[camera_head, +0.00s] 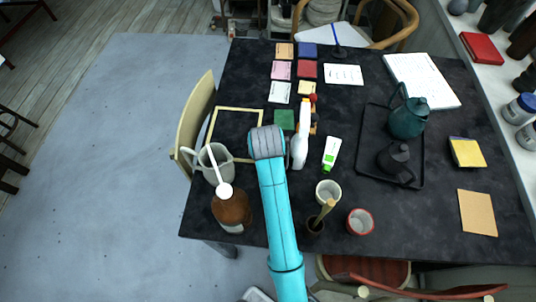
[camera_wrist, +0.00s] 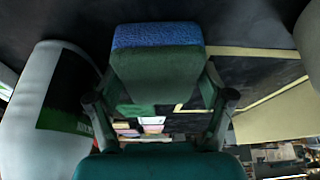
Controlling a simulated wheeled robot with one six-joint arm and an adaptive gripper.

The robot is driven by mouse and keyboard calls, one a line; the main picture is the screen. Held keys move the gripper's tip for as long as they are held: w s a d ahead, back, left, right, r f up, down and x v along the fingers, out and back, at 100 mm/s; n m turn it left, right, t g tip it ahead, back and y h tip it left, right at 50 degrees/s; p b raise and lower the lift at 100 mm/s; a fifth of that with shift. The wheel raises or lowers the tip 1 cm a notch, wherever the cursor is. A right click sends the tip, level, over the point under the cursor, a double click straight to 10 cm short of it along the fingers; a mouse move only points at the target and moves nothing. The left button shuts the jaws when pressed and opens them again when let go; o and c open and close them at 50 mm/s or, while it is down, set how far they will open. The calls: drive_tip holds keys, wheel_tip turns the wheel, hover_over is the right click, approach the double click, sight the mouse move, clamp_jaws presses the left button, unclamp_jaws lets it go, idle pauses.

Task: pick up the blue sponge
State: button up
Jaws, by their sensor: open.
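The blue sponge (camera_wrist: 157,36) shows at the top middle of the wrist view as a block with a rough blue layer and a dark green face. My gripper (camera_wrist: 160,88) is open, with one finger toward each side of the block in the wrist view. I cannot tell whether the fingers touch it. In the head view my arm's end hides the gripper.
A white bottle (camera_head: 300,138) stands close to the right of my arm's end. A wooden frame (camera_head: 211,130) lies to the left, near a pitcher (camera_head: 213,158). A green-and-white tube (camera_head: 331,153) and a black tray (camera_head: 374,168) are further right. A yellow block with a blue edge (camera_head: 467,153) lies at far right.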

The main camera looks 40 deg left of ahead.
drive_tip(key=c, duration=0.5)
wheel_tip(320, 180, up, 10)
drive_tip(key=shift+r, duration=0.25)
idle(0.3)
